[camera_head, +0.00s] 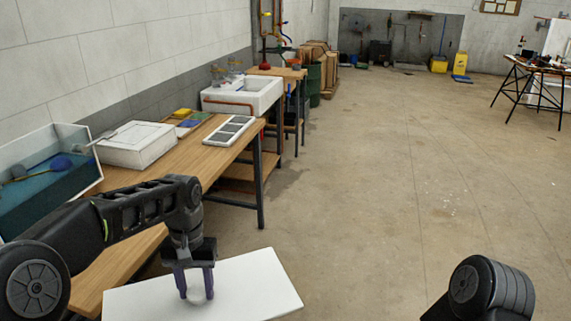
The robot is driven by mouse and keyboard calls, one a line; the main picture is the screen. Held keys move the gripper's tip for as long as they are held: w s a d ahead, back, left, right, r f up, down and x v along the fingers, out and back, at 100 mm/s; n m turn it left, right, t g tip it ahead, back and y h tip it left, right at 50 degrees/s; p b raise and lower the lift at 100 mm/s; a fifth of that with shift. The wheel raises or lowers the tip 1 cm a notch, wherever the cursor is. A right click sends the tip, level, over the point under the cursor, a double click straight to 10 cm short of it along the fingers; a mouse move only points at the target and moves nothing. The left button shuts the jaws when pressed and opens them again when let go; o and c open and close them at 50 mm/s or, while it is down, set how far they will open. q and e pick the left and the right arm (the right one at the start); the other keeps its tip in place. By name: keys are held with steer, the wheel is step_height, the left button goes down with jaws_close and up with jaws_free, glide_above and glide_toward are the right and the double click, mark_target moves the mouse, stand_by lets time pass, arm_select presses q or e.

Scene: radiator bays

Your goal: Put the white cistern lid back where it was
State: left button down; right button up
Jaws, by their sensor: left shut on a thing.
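The white cistern lid (250,282) is a flat white slab at the bottom of the view. My left gripper (196,285) points down over it and is shut on the round white knob on its top. The lid is held in front of the wooden bench, with its lower edge cut off by the frame. The open white cistern (88,141) stands at the left on the bench, with blue-green water, a blue float and a rod inside. My right arm shows only as a dark link at the lower right; its gripper is out of view.
A closed white box (137,146) stands beside the cistern on the bench (205,163). A grey panelled tray (229,131) and a white sink (243,95) lie farther along. Green and yellow sponges (183,113) lie behind. The concrete floor (390,190) to the right is clear.

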mark_target(199, 288)
arm_select(q)
steer(key=f, duration=0.3)
steer(key=shift+w, duration=0.4)
steer(key=shift+s+d+f, duration=0.1)
steer(key=shift+f, duration=0.05)
stand_by(0.3)
steer(key=s+f, duration=0.4)
steer(key=f, duration=1.1)
steer(key=shift+r, duration=0.1)
